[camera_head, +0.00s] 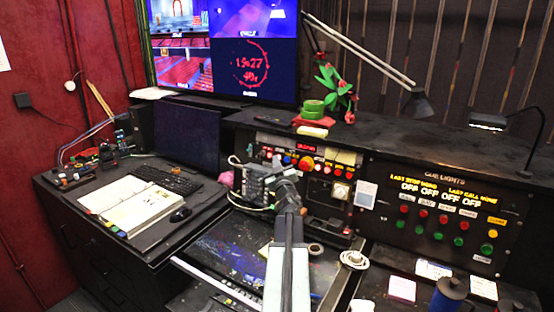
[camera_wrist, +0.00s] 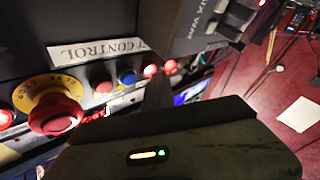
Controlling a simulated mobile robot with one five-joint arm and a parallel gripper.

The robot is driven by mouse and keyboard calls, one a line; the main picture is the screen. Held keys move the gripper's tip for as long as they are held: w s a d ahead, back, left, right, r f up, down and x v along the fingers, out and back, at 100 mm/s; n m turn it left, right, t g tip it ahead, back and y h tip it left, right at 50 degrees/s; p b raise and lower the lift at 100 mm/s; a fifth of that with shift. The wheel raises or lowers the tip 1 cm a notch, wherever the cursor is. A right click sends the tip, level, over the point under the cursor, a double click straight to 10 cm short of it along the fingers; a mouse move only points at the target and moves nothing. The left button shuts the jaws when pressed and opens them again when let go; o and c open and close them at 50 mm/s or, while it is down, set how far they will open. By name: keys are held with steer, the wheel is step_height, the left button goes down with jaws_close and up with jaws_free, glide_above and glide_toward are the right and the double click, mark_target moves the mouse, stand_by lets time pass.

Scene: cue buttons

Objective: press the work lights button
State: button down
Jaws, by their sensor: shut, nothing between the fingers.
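The button panel (camera_head: 318,175) stands on the desk behind my gripper (camera_head: 252,182) in the head view. A label above reads CONTROL. I cannot read a work lights label, so I cannot tell which button it is. My gripper also shows in the wrist view (camera_wrist: 156,92); it is shut and empty, its tip close to the small red buttons. Contact is unclear.
A cue lights panel (camera_head: 438,216) with red and green buttons stands at the right. At the left are a keyboard (camera_head: 167,180), an open book (camera_head: 130,204) and a mouse (camera_head: 180,215). Monitors (camera_head: 225,50) rise behind.

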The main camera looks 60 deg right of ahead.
steer(key=a, duration=0.6)
steer(key=shift+r+p, duration=0.45)
steer(key=shift+w, duration=0.1)
